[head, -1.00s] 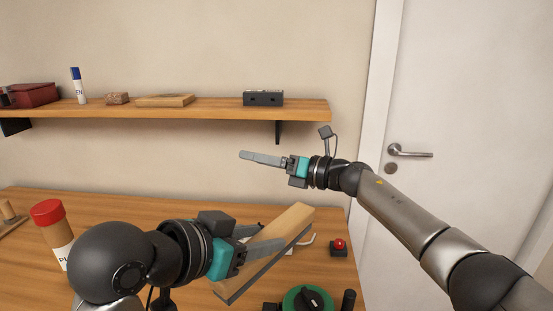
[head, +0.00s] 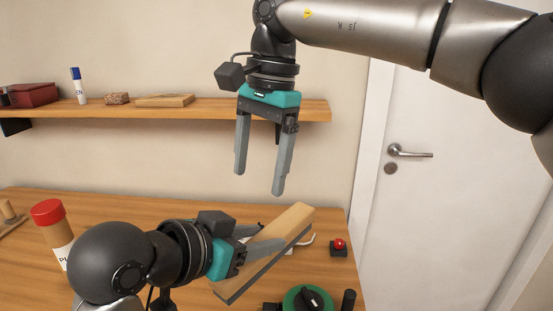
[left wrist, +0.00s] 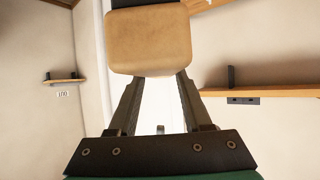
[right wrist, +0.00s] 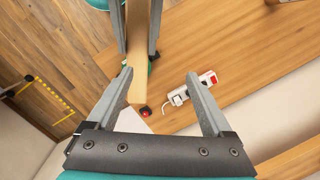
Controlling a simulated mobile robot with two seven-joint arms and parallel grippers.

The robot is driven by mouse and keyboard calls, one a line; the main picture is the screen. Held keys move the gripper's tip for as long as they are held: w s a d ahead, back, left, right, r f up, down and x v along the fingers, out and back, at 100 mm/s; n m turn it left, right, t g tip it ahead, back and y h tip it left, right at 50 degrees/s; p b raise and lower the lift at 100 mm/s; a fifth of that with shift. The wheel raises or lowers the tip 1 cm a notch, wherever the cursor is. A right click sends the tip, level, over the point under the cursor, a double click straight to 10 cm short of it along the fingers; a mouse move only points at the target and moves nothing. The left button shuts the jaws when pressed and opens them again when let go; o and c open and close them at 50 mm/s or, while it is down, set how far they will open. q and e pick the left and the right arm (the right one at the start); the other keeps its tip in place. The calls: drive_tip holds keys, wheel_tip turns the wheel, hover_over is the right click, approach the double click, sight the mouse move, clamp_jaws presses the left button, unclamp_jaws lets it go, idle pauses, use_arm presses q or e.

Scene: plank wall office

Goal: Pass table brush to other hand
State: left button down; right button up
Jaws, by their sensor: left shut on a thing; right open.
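The table brush (head: 288,226) has a long pale wooden block with a dark strip along its underside. My left gripper (head: 270,238) is shut on it and holds it tilted above the desk, its far end pointing up and right. The brush's wooden end fills the upper middle of the left wrist view (left wrist: 148,45). My right gripper (head: 259,182) is open and empty, pointing down above the brush, clearly apart from it. In the right wrist view the brush (right wrist: 143,62) lies nearer the left finger than the right one.
The wooden desk (head: 120,215) carries a red-capped bottle (head: 52,225), a red button (head: 340,246), a green round device (head: 308,298) and a white power strip (right wrist: 182,96). A wall shelf (head: 220,110) with several items is behind my right gripper. A door (head: 460,200) stands at right.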

sight(276, 223)
drive_tip(key=shift+n+h, duration=0.3)
drive_tip(key=shift+h, duration=0.6)
drive_tip(key=d+f, duration=0.1)
drive_tip(key=f, duration=0.6)
drive_tip(key=d+f, duration=0.1)
drive_tip(key=f, duration=0.3)
drive_tip(key=shift+s+d, duration=0.1)
drive_tip(key=shift+d, duration=0.2)
drive_tip(key=shift+r, duration=0.1)
drive_tip(key=shift+c, duration=0.2)
use_arm(q)
drive_tip(key=shift+s+d, duration=0.1)
drive_tip(key=shift+d, duration=0.1)
use_arm(e)
drive_tip(key=shift+a+r+t, duration=0.1)
drive_tip(key=shift+a+t, duration=0.05)
drive_tip(key=shift+t, duration=0.15)
clamp_jaws()
use_arm(q)
drive_tip(key=shift+c, duration=1.3)
unclamp_jaws()
drive_tip(key=shift+a, duration=0.1)
